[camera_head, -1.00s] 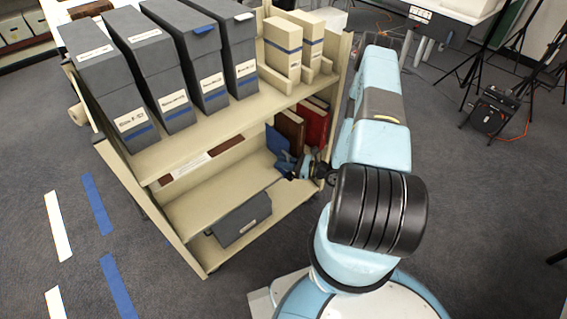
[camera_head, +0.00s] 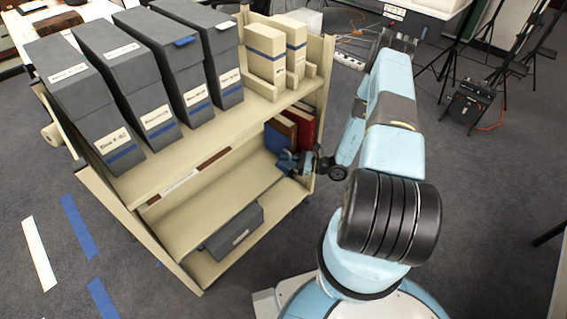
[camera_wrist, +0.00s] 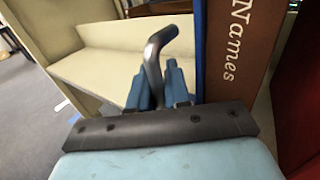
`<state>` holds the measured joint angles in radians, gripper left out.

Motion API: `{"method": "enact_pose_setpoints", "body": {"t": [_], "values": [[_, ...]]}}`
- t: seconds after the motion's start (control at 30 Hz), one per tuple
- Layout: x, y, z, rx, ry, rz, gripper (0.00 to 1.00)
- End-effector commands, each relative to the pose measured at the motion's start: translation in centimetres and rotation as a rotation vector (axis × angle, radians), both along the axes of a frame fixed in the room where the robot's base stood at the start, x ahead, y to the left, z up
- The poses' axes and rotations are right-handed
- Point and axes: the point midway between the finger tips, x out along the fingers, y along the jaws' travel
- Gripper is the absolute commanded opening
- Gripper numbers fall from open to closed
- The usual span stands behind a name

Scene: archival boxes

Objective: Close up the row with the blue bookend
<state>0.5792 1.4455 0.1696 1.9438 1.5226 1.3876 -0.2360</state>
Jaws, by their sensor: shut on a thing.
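The blue bookend (camera_head: 274,139) stands upright on the cart's lower shelf, left of a brown book (camera_head: 285,128) and a red book (camera_head: 304,126). In the wrist view the bookend's blue edge (camera_wrist: 199,35) runs close along the brown book's spine (camera_wrist: 235,60), lettered "Names"; I cannot tell whether they touch. My gripper (camera_head: 292,161) reaches in from the right, at the shelf's open front. In the wrist view my gripper (camera_wrist: 160,88) is shut on a dark, bent bar, which appears to be part of the bookend. The bookend's foot is largely hidden.
A grey box (camera_head: 235,230) lies at the front of the lower shelf, left of my gripper. Grey archival boxes (camera_head: 125,85) and cream boxes (camera_head: 275,50) stand on the upper shelf. The lower shelf (camera_head: 200,225) has bare room between. The cart's right end post (camera_head: 324,80) is close to my arm.

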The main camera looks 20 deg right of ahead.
Motion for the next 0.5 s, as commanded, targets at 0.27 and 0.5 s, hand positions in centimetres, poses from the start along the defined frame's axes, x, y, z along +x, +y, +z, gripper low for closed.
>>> {"method": "enact_pose_setpoints", "body": {"t": [0.27, 0.5], "values": [[-0.21, 0.0, -0.08, -0.001, 0.003, 0.003, 0.23], [-0.44, -0.5, -0.08, -0.001, 0.003, 0.002, 0.23]]}}
